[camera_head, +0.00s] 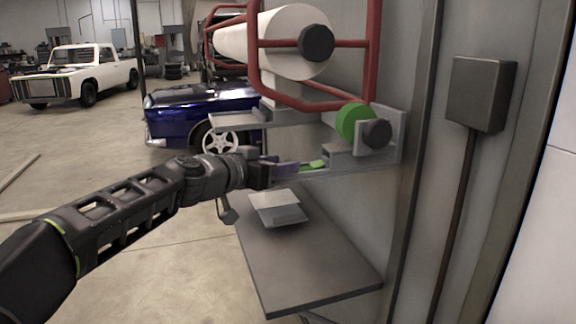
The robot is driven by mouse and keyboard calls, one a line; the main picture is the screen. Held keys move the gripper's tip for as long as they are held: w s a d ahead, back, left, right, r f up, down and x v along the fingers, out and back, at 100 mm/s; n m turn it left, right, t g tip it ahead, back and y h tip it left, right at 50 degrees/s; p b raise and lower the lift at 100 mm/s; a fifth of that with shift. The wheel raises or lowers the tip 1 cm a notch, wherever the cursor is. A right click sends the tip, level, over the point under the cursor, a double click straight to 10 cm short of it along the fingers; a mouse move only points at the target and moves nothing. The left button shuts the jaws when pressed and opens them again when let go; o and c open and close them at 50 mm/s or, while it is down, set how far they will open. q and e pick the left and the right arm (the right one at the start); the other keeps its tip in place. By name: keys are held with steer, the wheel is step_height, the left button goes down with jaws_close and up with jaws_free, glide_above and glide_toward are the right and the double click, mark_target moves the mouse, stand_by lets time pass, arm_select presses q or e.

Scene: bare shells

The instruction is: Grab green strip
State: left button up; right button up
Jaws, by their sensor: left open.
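The green strip (316,164) is a short bright green end lying on the grey dispenser ledge, below and left of a green roll (353,121). The roll sits beside a dark round knob on the wall-mounted grey bracket. My left gripper (283,172) comes in from the left at the ledge's near left end, close to the strip. Its jaws are open, and I cannot tell whether a finger touches the strip. My right gripper is not in view.
A red frame (371,50) holding a large white roll (268,37) is above the dispenser. Below is a grey shelf (315,270) with a small light grey object (278,209) on it. A grey wall box (482,94) is at right. Open floor and cars lie left.

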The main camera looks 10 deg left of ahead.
arm_select(q)
steer(key=shift+w+d+f, duration=0.15)
steer(key=shift+w, duration=0.25)
steer(key=shift+s, duration=0.1)
jaws_close()
stand_by(0.4)
